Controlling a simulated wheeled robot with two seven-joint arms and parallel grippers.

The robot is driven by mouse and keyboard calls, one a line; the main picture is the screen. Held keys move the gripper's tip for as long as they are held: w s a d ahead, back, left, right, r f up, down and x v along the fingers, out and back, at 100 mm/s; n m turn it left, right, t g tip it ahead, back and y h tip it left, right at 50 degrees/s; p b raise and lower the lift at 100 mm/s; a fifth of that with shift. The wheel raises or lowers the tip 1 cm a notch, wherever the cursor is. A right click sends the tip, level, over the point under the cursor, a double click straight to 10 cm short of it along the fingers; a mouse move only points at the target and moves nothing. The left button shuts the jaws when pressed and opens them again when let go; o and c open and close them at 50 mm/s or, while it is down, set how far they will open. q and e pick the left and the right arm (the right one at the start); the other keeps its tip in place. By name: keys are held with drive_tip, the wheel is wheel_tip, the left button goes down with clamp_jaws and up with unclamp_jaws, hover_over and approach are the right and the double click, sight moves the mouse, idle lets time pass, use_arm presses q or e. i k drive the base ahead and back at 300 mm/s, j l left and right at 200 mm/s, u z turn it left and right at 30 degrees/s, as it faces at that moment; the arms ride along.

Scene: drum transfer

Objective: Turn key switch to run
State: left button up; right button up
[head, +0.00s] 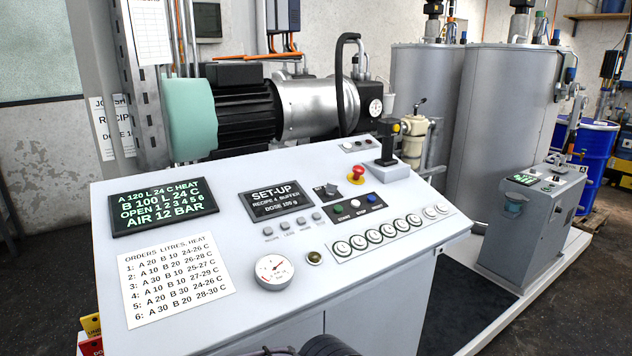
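The sloped white control panel (225,200) fills the middle of the head view. A small dark switch (326,191) with a raised handle sits on it, right of the display (276,201) that reads "SET-UP, RECIPE 4 BUFFER, DOSE 150 g". It looks like the key switch, but its labels are too small to read, so I cannot tell its position. A small brass-coloured round fitting (314,257) sits lower, beside the gauge; I cannot tell what it is. No gripper fingers show; only dark rounded parts cut off at the bottom edge are visible, and I cannot tell what they are.
A red mushroom button (356,174) and a black joystick (387,146) stand near the switch. Air above the panel is clear.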

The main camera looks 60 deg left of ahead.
sight(330, 188)
drive_tip(key=i+u, duration=0.25)
drive_tip(key=u, duration=0.25)
drive_tip(key=i+l+u, duration=0.1)
drive_tip(key=u, duration=0.4)
drive_tip(key=i+l+u, duration=0.25)
drive_tip(key=u, duration=0.2)
drive_tip(key=i+l+u, duration=0.25)
drive_tip(key=u, duration=0.25)
